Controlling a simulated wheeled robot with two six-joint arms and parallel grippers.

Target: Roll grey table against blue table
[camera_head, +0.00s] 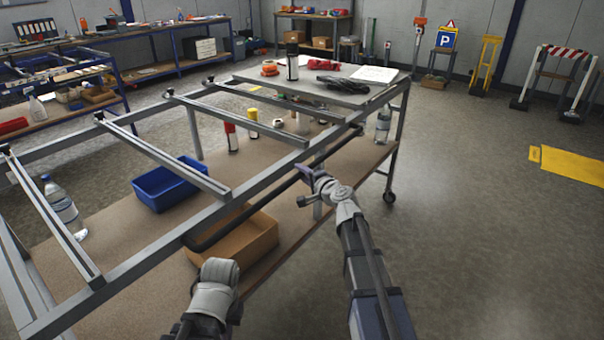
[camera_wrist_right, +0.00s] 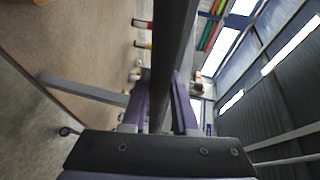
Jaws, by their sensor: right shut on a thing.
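The grey table (camera_head: 272,150) stands in front of me, with an open metal frame on top, a brown lower shelf and castors. My right gripper (camera_head: 308,178) is shut on the dark handle bar (camera_head: 275,190) along its near side. In the right wrist view the bar (camera_wrist_right: 176,50) runs between the purple fingers of this gripper (camera_wrist_right: 168,100). The blue table (camera_head: 150,33), a long bench with blue legs, stands apart from it at the back left. My left wrist shows at the bottom, but its fingers are hidden.
A blue bin (camera_head: 168,186), a cardboard box (camera_head: 245,240) and bottles (camera_head: 62,208) are on the lower shelf. Floor at right is clear up to a yellow mat (camera_head: 575,165).

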